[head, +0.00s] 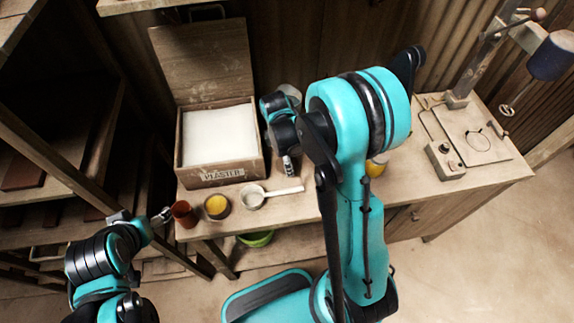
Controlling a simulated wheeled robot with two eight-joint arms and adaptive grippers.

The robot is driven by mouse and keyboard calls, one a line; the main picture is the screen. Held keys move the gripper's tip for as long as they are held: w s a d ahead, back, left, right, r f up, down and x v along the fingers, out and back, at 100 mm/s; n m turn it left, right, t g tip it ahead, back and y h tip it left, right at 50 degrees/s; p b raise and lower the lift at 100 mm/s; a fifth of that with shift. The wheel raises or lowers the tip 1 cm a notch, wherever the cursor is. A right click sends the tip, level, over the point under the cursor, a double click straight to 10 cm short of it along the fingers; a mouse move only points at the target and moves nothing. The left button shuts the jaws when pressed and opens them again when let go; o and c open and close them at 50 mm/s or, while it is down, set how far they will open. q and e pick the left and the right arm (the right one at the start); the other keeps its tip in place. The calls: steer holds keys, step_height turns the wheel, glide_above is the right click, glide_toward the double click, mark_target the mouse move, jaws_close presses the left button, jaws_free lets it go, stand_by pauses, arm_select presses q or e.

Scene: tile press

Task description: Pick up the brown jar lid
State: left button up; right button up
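A reddish-brown round piece (184,213) stands at the front left corner of the workbench. I cannot tell whether it is the jar lid or a small jar. Just right of it is a brown round container (217,207) with yellow contents showing at its top. My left gripper (163,215) is at the bench's left edge, close to the left side of the reddish-brown piece; contact and finger opening are too small to tell. My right gripper (288,166) points down beside the plaster box, partly hidden by my arm; its opening is unclear.
An open wooden box (221,173) marked "PLASTER" holds white material on the workbench (305,206). A white long-handled scoop or pan (254,197) lies before it. A yellow-topped item (376,167) is partly behind my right arm. A press stand (459,98) is at right, shelves (60,180) at left.

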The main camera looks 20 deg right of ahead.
steer(key=shift+f, duration=0.45)
steer(key=shift+r, duration=0.1)
steer(key=c, duration=1.3)
steer(key=shift+o, duration=0.2)
